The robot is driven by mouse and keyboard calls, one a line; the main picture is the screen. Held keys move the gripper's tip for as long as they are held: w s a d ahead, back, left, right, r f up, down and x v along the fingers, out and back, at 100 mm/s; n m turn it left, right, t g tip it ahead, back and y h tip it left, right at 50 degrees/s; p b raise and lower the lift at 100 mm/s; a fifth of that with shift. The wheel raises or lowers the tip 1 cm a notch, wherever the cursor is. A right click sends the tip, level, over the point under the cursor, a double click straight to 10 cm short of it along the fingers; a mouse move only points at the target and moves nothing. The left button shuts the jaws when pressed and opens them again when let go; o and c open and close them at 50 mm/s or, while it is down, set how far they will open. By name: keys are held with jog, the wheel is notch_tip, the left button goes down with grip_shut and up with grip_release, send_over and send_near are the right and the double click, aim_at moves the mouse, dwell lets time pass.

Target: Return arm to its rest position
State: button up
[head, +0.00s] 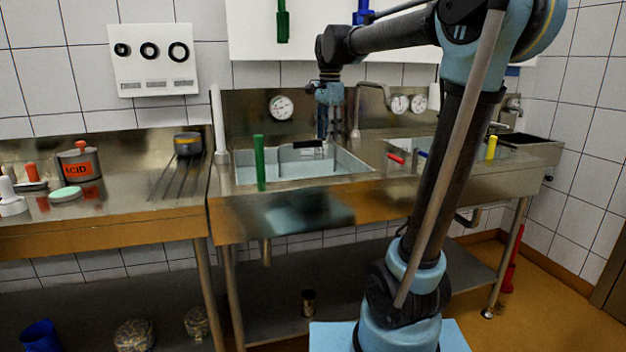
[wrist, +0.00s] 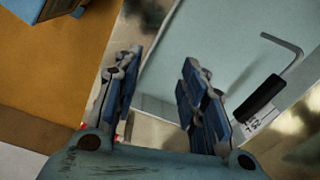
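My arm rises from its light-blue base at the right of the head view and reaches left over the counter. My gripper (head: 328,138) hangs pointing down above the light-blue basin (head: 347,164) of the sink. In the wrist view my gripper (wrist: 160,85) shows its two blue-padded fingers standing apart with nothing between them. A black-handled tool with a bent metal rod (wrist: 262,97) lies to the right of the fingers, apart from them. In the head view its dark handle (head: 308,144) shows at the basin, close to my gripper.
A green upright rod (head: 259,163) stands at the sink's front left. A faucet (head: 372,92) and gauges (head: 281,107) are behind. A red-handled item (head: 396,158) and a yellow one (head: 491,147) lie right. An ACID pot (head: 79,166) stands on the left counter.

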jog(key=s+d+f+n, duration=0.4)
jog(key=s+f, duration=0.4)
jog(key=f, duration=0.1)
jog(key=s+d+f+n+t, duration=0.1)
jog(key=s+d+f+n, duration=0.3)
jog(key=s+f, duration=0.5)
jog(key=s+d+f+n, duration=0.4)
jog(key=s+d+f, duration=0.2)
jog(key=s+f, duration=0.2)
notch_tip(320, 180, down, 3)
jog(key=shift+s+d+r+t, duration=0.2)
jog(key=shift+s+t, duration=0.2)
